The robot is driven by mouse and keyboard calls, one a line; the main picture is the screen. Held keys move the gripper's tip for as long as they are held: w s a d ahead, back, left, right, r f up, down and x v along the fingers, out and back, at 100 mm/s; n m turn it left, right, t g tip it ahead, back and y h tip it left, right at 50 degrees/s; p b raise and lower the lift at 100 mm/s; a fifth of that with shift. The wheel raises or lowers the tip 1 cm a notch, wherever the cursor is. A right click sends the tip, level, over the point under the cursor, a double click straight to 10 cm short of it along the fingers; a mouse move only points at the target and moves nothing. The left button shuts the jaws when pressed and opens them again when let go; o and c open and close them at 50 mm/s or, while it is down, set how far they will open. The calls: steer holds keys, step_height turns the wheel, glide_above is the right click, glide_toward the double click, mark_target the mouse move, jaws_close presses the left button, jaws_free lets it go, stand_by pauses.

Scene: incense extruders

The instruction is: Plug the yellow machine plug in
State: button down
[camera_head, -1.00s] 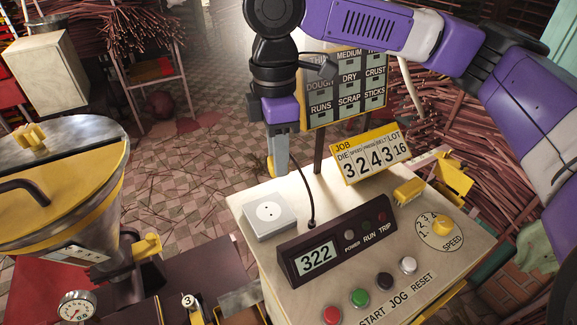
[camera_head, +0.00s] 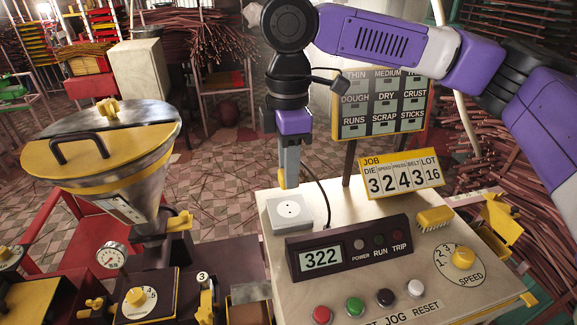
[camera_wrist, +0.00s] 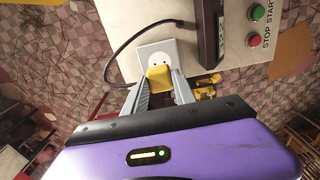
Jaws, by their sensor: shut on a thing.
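My gripper (camera_head: 286,178) is shut on the yellow plug (camera_wrist: 159,77), which sits between the fingertips in the wrist view. The white socket box (camera_head: 292,211) with a round two-hole outlet lies on the back left corner of the control console (camera_head: 340,290). The plug is over the near part of the socket box (camera_wrist: 158,54) in the wrist view, and both holes show uncovered beyond it. It appears apart from the holes. A dark cable (camera_wrist: 118,52) curves beside the socket.
The console carries a black display (camera_head: 348,252), coloured buttons, a speed knob (camera_head: 463,258), a yellow brush (camera_head: 434,218) and a job sign (camera_head: 401,175). A metal hopper (camera_head: 100,150) stands left. A board on a post (camera_head: 380,105) rises behind.

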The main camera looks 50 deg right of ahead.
steer(key=shift+f+b, duration=2.65)
steer(key=shift+f, duration=0.2)
steer(key=shift+r+p, duration=0.1)
steer(key=shift+p, duration=1.1)
steer(key=shift+f, duration=0.65)
steer(key=c, duration=0.9)
jaws_free()
steer(key=shift+c, duration=0.2)
steer(key=shift+r+b, duration=0.35)
steer(key=shift+r, duration=3.55)
